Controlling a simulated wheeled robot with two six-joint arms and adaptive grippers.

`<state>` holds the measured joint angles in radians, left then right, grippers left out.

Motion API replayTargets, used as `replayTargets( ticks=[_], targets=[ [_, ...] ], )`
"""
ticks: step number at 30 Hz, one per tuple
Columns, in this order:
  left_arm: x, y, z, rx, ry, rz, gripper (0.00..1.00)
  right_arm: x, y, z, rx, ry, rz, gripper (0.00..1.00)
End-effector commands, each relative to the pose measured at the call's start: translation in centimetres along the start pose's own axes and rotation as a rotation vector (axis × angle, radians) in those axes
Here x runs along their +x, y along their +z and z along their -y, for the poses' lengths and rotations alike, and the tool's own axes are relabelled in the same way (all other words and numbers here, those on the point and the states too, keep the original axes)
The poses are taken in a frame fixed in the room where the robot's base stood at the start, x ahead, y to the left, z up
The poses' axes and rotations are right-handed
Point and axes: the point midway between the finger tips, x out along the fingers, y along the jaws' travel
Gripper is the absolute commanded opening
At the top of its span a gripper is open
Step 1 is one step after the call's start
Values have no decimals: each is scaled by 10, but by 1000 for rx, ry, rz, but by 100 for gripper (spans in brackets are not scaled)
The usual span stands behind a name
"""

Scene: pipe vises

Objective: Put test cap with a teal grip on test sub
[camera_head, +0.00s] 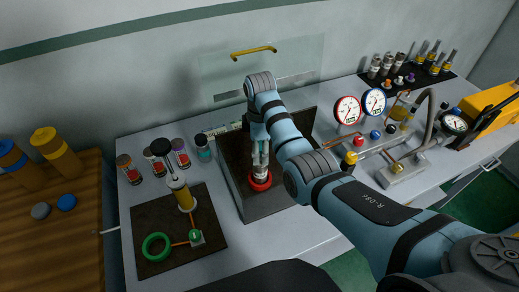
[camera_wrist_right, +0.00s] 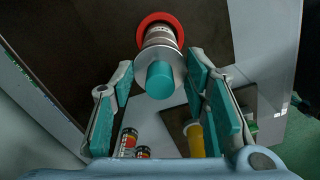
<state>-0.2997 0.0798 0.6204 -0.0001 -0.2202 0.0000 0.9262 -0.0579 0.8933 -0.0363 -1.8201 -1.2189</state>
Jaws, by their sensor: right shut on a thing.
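The test cap's teal grip (camera_wrist_right: 160,80) shows in the right wrist view between my right gripper's fingers (camera_wrist_right: 160,75), above a pale round flange. The flange lines up with a metallic upright part with a red ring (camera_wrist_right: 158,22), which looks like the test sub. Whether the cap is seated on it or just above it, I cannot tell. In the head view my right gripper (camera_head: 260,150) points down over the red ring (camera_head: 260,181) in the grey-walled bin and hides most of the cap. It is shut on the cap. My left gripper is not in view.
A dark mat (camera_head: 160,255) with a yellow pipe (camera_head: 183,195) and green ring (camera_head: 156,246) lies left of the bin (camera_head: 275,204). Several small cans stand behind the mat. Gauges (camera_head: 347,110) and piping stand right of my arm. A wooden table (camera_head: 70,230) is at far left.

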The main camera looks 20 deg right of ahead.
Motion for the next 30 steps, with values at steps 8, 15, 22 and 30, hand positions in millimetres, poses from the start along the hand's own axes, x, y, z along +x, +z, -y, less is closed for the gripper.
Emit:
replayTargets(
  ticks=[8,15,22,30],
  targets=[
    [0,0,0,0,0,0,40,0,0,0,0,0,0,10],
    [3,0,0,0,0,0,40,6,0,0,0,0,0,10],
    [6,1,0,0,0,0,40,12,0,0,0,0,0,10],
    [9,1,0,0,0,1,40,19,0,0,0,1,0,10]
  ],
)
